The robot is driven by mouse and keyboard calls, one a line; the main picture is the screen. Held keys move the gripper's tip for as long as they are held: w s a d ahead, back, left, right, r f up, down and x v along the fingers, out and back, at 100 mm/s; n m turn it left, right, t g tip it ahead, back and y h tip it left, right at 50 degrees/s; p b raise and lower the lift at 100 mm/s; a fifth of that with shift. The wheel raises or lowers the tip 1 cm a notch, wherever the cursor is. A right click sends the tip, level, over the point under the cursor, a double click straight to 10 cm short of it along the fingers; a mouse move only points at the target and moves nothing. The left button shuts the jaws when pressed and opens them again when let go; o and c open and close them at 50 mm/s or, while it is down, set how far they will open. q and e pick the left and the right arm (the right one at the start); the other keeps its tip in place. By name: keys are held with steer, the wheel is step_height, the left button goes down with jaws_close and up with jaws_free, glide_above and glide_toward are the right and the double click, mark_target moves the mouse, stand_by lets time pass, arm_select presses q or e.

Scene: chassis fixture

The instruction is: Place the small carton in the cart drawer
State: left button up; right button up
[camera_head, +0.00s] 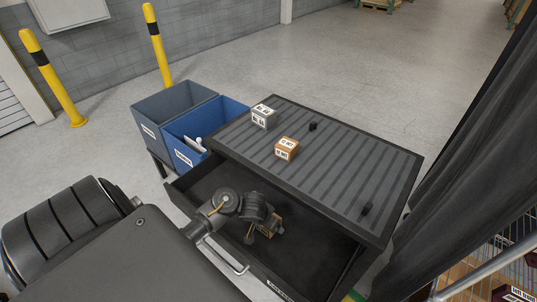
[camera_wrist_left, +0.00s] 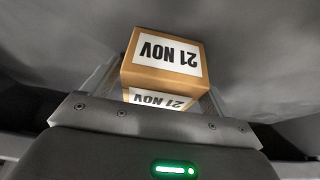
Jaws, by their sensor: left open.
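A small brown carton (camera_wrist_left: 163,60) with a white "21 NOV" label sits in front of my left gripper in the left wrist view, between or just beyond its fingers. In the head view a bit of this carton (camera_head: 275,219) shows beside my left gripper (camera_head: 262,231), mostly hidden by it. My left gripper is open and low inside the pulled-out cart drawer (camera_head: 317,250). The carton appears to rest on the dark drawer floor. My right gripper is not in view.
On the ribbed cart top (camera_head: 335,165) stand a brown carton (camera_head: 287,148), a white-and-grey carton (camera_head: 263,116) and a small black item (camera_head: 312,126). A blue bin (camera_head: 222,115) and a grey bin (camera_head: 165,112) stand left of the cart. A dark curtain (camera_head: 460,160) hangs at right.

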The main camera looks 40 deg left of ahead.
arm_select(q)
steer(key=p+v, duration=0.8)
steer(key=v, duration=0.4)
steer(key=shift+p, duration=0.4)
steer(key=shift+s, duration=0.1)
